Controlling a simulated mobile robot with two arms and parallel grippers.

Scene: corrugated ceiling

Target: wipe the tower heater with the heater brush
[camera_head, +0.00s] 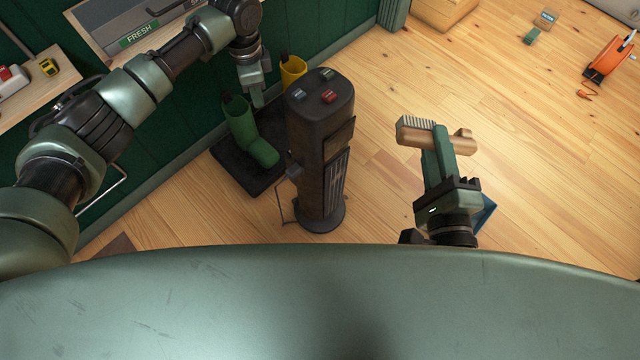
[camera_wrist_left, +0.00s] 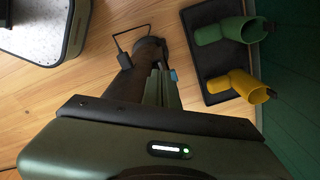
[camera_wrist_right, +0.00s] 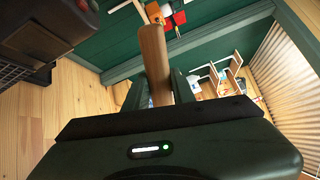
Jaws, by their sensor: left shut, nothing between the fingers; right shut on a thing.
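The tower heater (camera_head: 320,165) stands upright on the wooden floor, dark and tall, with buttons on top; its dark body also shows in the left wrist view (camera_wrist_left: 128,82) and at the upper left of the right wrist view (camera_wrist_right: 45,35). My right gripper (camera_head: 436,142) is shut on the wooden heater brush (camera_head: 415,137), whose pale bristles show at its left end. The brush is held apart from the heater, to its right. Its wooden length also shows in the right wrist view (camera_wrist_right: 153,62). My left gripper (camera_head: 258,96) is shut and empty, left of the heater's top, above the boots.
A blue object (camera_head: 487,213) lies partly hidden behind my right wrist. An orange reel (camera_head: 606,58) is far right. Floor right of the heater is mostly clear.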

